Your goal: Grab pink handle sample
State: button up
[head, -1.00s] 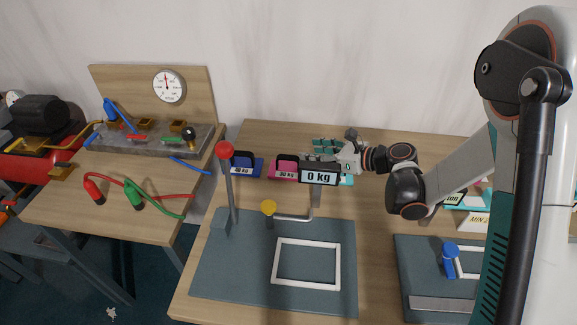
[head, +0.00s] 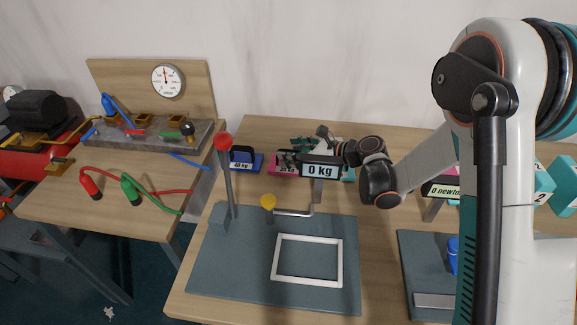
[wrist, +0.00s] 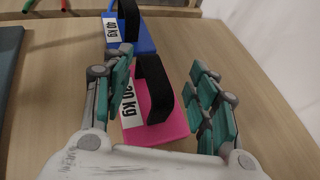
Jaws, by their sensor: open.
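The pink sample (wrist: 160,120) lies flat on the wooden table, with a black arched handle (wrist: 154,88) and a white label that appears to read 30 kg. My gripper (wrist: 167,88) is open in the wrist view, with one teal-padded finger on each side of the black handle. I cannot tell whether either finger touches it. In the head view the pink sample (head: 282,161) shows only in part, behind the 0 kg display, and my gripper (head: 310,146) is over its right side.
A blue 40 kg sample (wrist: 139,37) lies just beyond the pink one. The 0 kg display (head: 320,170) stands in front of my gripper. A lever with a red knob (head: 222,140) rises to the left. A grey mat with a white square frame (head: 308,260) lies nearer the front.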

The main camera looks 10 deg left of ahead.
jog(key=shift+c, duration=0.5)
grip_shut()
jog(key=shift+r, duration=0.1)
